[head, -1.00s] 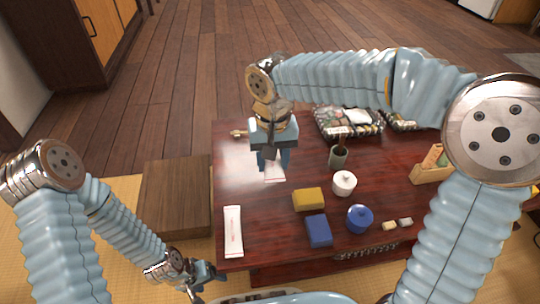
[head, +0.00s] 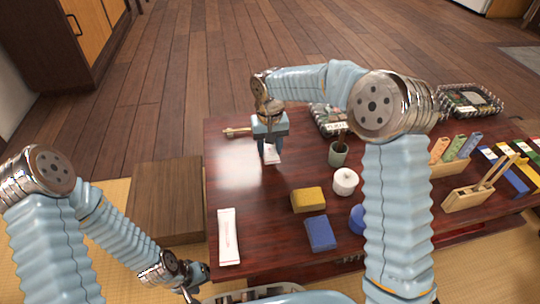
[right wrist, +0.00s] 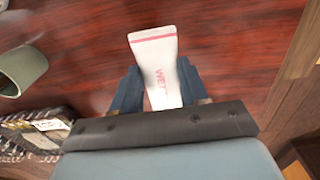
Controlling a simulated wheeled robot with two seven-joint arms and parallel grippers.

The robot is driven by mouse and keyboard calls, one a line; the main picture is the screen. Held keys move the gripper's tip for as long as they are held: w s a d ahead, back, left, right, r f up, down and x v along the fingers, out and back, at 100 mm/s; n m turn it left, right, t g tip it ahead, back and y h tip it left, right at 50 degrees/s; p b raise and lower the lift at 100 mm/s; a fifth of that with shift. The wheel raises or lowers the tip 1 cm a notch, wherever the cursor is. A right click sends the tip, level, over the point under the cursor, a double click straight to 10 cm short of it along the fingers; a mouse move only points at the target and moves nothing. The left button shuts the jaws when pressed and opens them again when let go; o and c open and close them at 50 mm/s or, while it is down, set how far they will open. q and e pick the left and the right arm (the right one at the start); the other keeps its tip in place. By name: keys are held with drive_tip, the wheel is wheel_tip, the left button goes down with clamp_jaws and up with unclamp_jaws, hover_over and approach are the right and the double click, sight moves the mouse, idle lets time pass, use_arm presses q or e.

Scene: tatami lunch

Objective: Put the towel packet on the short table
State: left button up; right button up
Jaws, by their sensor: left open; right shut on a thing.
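A white towel packet with red print (right wrist: 158,68) is between the fingers of my right gripper (right wrist: 160,92). In the head view the packet (head: 273,156) shows just below the right gripper (head: 271,150), over the far left part of the dark red table (head: 275,230). Whether it touches the tabletop is hard to tell. A second white packet (head: 229,238) lies flat at that table's front left. A lower brown wooden table (head: 165,200) stands to the left, its top bare. My left gripper (head: 195,284) is open and empty near the bottom edge, in front of the brown table.
A green cup (head: 338,154), a white lidded pot (head: 345,182), a yellow block (head: 308,200) and a blue block (head: 321,233) stand right of the packets. A patterned box (head: 328,120) is behind the cup. A wooden holder (head: 468,194) stands further right.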

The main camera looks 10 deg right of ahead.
sight(270, 147)
drive_tip(key=shift+w+d+f, duration=0.1)
drive_tip(key=shift+w+f, duration=0.1)
drive_tip(key=shift+f, duration=0.1)
drive_tip(key=shift+w+f+b, duration=0.2)
drive_tip(key=shift+f+b, duration=0.25)
drive_tip(key=shift+f, duration=1.3)
drive_tip(key=shift+f, duration=0.15)
drive_tip(key=o, duration=1)
wheel_tip(270, 147, up, 12)
drive_tip(key=p, duration=0.3)
drive_tip(key=shift+r, duration=0.2)
